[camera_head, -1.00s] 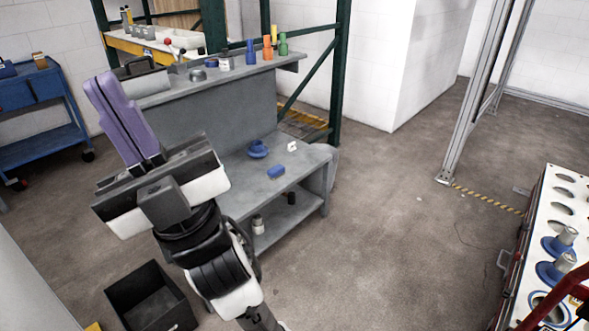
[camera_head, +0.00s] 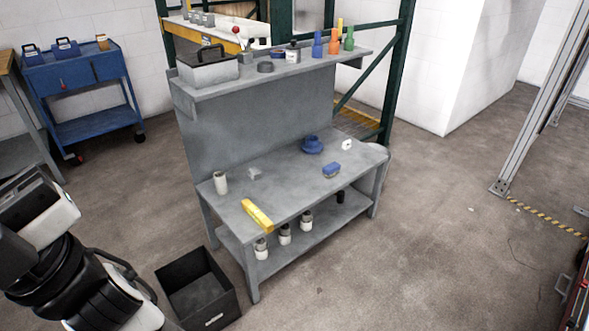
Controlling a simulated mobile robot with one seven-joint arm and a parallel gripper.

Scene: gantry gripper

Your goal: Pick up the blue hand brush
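A small blue block-shaped thing (camera_head: 331,169), which looks like the blue hand brush, lies on the lower top of the grey workbench (camera_head: 290,183), near its right end. My gripper (camera_head: 42,212) is at the left edge, far to the left of the bench and apart from the brush. Only its grey and white body shows. Its fingers are outside the picture, so I cannot see whether they are open or hold anything.
A round blue thing (camera_head: 312,145) and a small white piece (camera_head: 347,144) lie near the brush. A yellow bar (camera_head: 257,215) lies at the bench's front edge. A black bin (camera_head: 197,288) stands on the floor before it.

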